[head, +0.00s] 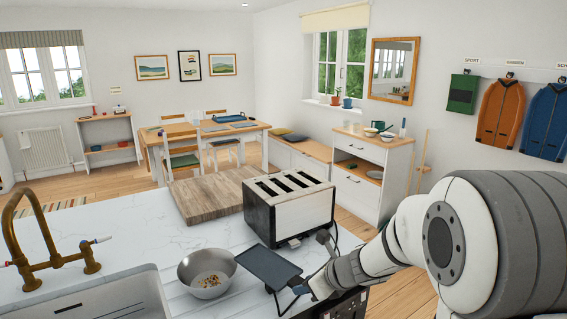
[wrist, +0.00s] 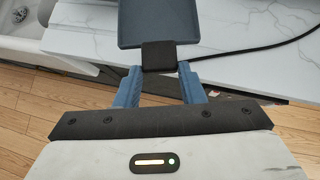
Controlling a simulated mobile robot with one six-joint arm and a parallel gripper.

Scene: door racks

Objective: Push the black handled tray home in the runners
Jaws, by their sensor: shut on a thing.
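The dark tray (head: 270,267) is a flat, shallow pan at the worktop's near right. It also fills the top middle of the wrist view (wrist: 160,22), with its black handle (wrist: 159,56) facing me. My gripper (head: 303,288) is shut on that handle; in the wrist view its blue fingers (wrist: 158,72) stand at either side of it. The white and black toaster (head: 291,207) stands just beyond the tray in the head view. The tray appears outside the toaster. The runners are hidden, and I cannot tell whether the tray touches the worktop.
A metal bowl (head: 207,272) with crumbs stands close left of the tray. A wooden board (head: 205,198) lies behind it, beside the toaster. A black cable (wrist: 255,50) runs right of the handle. The sink (head: 95,300) is at the left.

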